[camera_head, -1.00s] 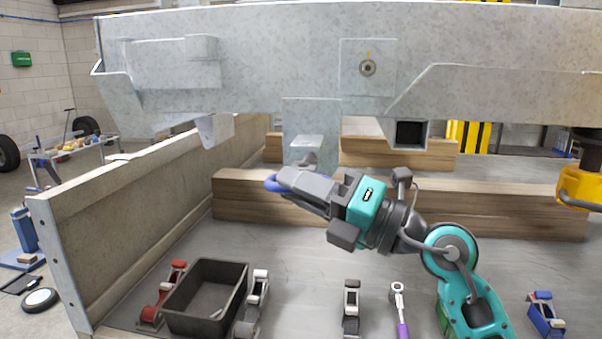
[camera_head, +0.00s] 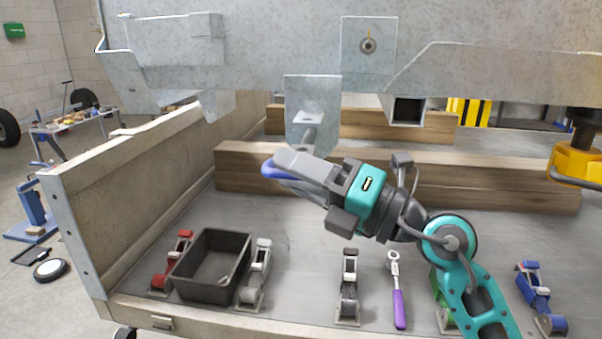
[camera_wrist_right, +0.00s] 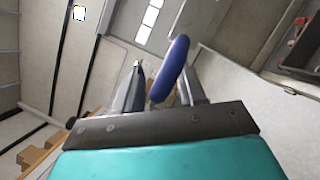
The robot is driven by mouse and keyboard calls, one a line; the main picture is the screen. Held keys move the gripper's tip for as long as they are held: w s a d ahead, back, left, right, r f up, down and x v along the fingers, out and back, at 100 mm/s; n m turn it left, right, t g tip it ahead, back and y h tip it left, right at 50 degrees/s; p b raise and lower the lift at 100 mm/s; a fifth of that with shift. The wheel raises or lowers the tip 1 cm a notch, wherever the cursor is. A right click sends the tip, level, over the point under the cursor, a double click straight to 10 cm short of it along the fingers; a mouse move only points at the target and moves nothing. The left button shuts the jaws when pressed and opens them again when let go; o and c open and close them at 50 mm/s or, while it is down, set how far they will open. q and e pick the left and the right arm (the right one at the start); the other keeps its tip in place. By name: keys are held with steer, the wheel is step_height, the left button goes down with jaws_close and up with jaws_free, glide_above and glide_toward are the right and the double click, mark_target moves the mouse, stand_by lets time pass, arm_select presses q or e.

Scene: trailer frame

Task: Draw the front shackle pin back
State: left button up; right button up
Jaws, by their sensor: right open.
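The front shackle pin shows as a grey rod (camera_head: 308,138) under the hanging bracket (camera_head: 312,95) of the trailer frame. A blue rounded handle (camera_head: 270,171) sits at my right gripper's fingers; the fingers hide how it joins the rod. My right gripper (camera_head: 292,166) is open, with its fingers around the handle, in front of and below the bracket. In the right wrist view the blue handle (camera_wrist_right: 170,68) stands upright between the two spread fingers (camera_wrist_right: 163,88). My left gripper is not in view.
Wooden beams (camera_head: 400,178) run behind the gripper. Below lie a black tray (camera_head: 210,299), red, grey and blue clamp-like tools, and a purple-handled ratchet (camera_head: 398,300). A wooden side wall (camera_head: 110,215) stands left. A yellow jack-like part (camera_head: 578,163) is at right.

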steer(key=b+v, duration=0.3)
steer(key=v, duration=1)
steer(key=w+d+f+m+t+h, duration=0.1)
steer(key=d+f+m+t+h, duration=0.2)
steer(key=f+m, duration=0.5)
steer(key=w+d+f+m+t+h+p, duration=0.1)
steer(key=f+m+t+h, duration=0.2)
steer(key=f+m+h, duration=0.45)
steer(key=w+d+f+m+t+h, duration=0.1)
steer(key=d+f+m+t+h, duration=0.3)
steer(key=m, duration=0.6)
steer(key=s+a+f+m+g, duration=0.1)
steer(key=s+f+m+g, duration=0.1)
steer(key=f, duration=0.5)
steer(key=s+a+f+m+g, duration=0.1)
steer(key=s+f+m+g, duration=0.2)
steer(key=s+f, duration=0.3)
steer(key=s+a+f+m+g+h, duration=0.1)
steer(key=s+a+f+m+g, duration=0.1)
steer(key=f, duration=0.7)
steer(key=s+m+g, duration=0.1)
steer(key=s+g, duration=0.1)
steer(key=shift+s+f+g+p, duration=0.3)
steer(key=shift+s+f+g, duration=0.05)
steer(key=shift+f+g, duration=0.05)
